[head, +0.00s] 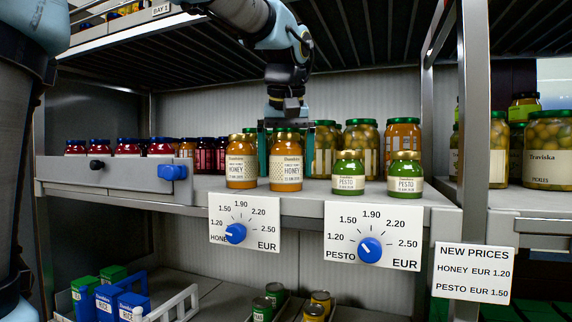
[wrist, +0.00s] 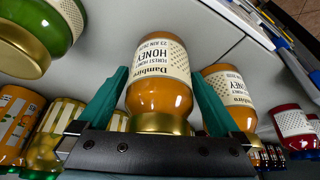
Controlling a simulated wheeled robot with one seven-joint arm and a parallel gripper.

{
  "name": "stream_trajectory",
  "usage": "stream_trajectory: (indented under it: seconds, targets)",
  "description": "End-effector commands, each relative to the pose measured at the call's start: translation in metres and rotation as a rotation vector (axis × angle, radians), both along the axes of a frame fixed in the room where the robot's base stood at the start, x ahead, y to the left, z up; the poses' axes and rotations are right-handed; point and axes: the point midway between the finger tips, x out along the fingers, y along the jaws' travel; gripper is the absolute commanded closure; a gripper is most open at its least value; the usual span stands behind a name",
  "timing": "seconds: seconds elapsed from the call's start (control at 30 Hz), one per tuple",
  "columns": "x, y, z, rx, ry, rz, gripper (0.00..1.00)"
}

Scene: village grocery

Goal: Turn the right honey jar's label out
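The right honey jar (head: 286,171) stands on the middle shelf, amber with a gold lid and a cream label. Its label text faces the aisle, roughly like the left honey jar's (head: 242,165). My gripper (head: 286,142) comes down from above, with one teal finger on each side of the right jar. In the wrist view the right jar (wrist: 160,85) sits between the teal fingers (wrist: 158,95), its label upside down in the picture. The fingers are very close to the glass; whether they press on it is unclear. The left honey jar (wrist: 226,92) is beside one finger.
Two green pesto jars (head: 348,173) stand to the right. Price dials for honey (head: 242,222) and pesto (head: 372,235) hang on the shelf front. The upper shelf (head: 360,55) limits height.

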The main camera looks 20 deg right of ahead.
Motion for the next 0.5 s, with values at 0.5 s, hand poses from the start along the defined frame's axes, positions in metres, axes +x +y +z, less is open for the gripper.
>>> stream_trajectory:
  seconds: [0.5]
  targets:
    - [-0.013, 0.005, 0.034, -0.003, -0.002, -0.001, 0.0]
